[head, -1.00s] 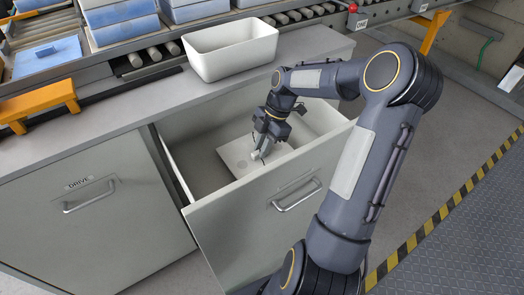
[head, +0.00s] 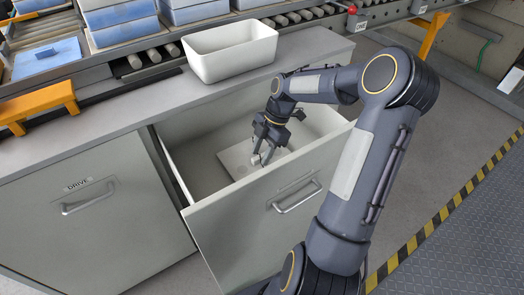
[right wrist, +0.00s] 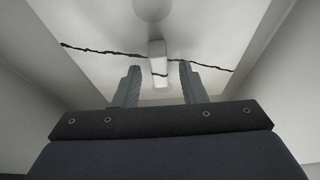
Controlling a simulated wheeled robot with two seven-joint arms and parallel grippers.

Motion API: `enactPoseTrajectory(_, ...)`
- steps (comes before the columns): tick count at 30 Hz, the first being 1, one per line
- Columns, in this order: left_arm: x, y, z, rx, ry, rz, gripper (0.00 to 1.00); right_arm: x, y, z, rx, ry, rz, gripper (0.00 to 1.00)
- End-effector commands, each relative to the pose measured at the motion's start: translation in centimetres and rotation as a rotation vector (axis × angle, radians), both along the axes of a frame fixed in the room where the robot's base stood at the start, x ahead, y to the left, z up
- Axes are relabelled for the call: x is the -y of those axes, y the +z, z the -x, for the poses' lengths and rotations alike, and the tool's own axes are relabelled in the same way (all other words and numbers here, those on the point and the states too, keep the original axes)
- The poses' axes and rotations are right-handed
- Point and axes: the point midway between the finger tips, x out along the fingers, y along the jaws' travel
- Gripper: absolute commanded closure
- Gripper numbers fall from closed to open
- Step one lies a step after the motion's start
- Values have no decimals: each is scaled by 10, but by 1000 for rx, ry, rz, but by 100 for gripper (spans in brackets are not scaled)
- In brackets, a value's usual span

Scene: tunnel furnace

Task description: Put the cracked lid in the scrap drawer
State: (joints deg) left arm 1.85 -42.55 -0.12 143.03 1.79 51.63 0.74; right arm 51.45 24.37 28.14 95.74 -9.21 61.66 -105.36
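The cracked lid (head: 236,160) is a pale flat plate lying in the open drawer (head: 240,210). The right wrist view shows the lid (right wrist: 100,30) with a dark jagged crack across it and a white bar handle (right wrist: 157,58) in its middle. My right gripper (head: 262,155) is inside the drawer, just over the lid. Its two fingers (right wrist: 159,75) are apart, one on each side of the handle, with gaps between them and it. Part of the lid is hidden behind the gripper. My left gripper is not in view.
An empty white bin (head: 232,52) stands on the grey counter (head: 120,112) above the drawer. A shut cabinet front marked DRIVE (head: 95,230) is to the left. The roller conveyor (head: 150,55) with blue-white boxes runs behind. The drawer walls surround my gripper closely.

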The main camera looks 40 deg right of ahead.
Motion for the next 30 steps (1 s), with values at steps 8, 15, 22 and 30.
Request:
enactPoseTrajectory(8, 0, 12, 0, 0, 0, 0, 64, 18, 45, 1, 3, -4, 4, 62)
enactPoseTrajectory(15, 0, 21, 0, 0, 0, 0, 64, 36, 89, 3, 3, -2, 2, 62)
enactPoseTrajectory(22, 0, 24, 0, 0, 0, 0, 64, 45, 110, 5, 1, 0, 0, 62)
enactPoseTrajectory(30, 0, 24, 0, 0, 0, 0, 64, 46, 111, 5, 1, 0, 0, 62)
